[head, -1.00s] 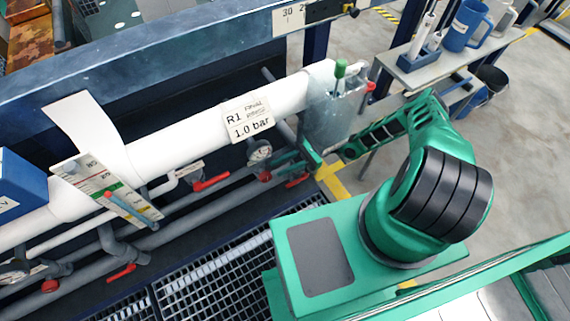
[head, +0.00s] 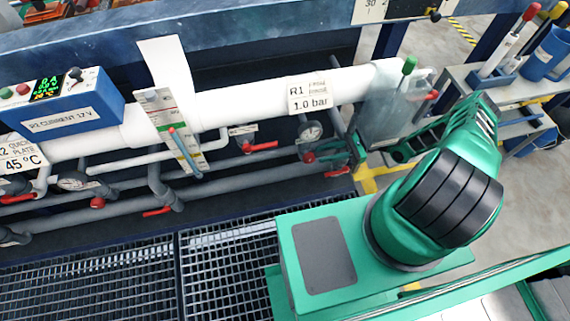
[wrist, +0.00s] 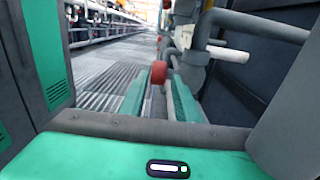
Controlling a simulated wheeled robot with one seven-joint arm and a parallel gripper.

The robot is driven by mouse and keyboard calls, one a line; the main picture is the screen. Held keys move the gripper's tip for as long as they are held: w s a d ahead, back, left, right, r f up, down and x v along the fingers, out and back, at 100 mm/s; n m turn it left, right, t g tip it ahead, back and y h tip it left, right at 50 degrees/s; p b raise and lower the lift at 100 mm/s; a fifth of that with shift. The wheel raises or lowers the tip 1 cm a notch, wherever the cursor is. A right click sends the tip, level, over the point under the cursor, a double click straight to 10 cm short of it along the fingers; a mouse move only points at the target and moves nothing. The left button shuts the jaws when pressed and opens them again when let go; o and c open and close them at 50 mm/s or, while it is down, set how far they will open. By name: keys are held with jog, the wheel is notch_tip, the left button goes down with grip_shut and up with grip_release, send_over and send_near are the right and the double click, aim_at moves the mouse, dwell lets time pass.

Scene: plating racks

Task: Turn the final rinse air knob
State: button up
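A white sign reading "R1" and "1.0 bar" (head: 310,94) hangs on the white pipe, with a round gauge (head: 310,132) below it. A small red knob (head: 309,157) sits on the pipework just under the gauge. My gripper (head: 328,157) is close to the right of this knob, its green fingers partly hidden among pipes. In the wrist view, my gripper's two green fingers (wrist: 158,88) are apart with nothing between them. A red knob (wrist: 158,72) shows in line with the gap, at or just beyond the fingertips; contact cannot be told.
Red lever handles (head: 260,146) and another red knob (head: 247,148) are on nearby pipes. A blue control box (head: 70,113) is at left. Grey pipes (wrist: 225,50) and a dark wall crowd my gripper's right side in the wrist view. Floor grating (head: 110,280) lies below.

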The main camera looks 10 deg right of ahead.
aim_at(309, 158)
jog(key=a, duration=1)
jog(key=shift+a, duration=0.35)
jog(key=shift+s, duration=0.1)
grip_shut()
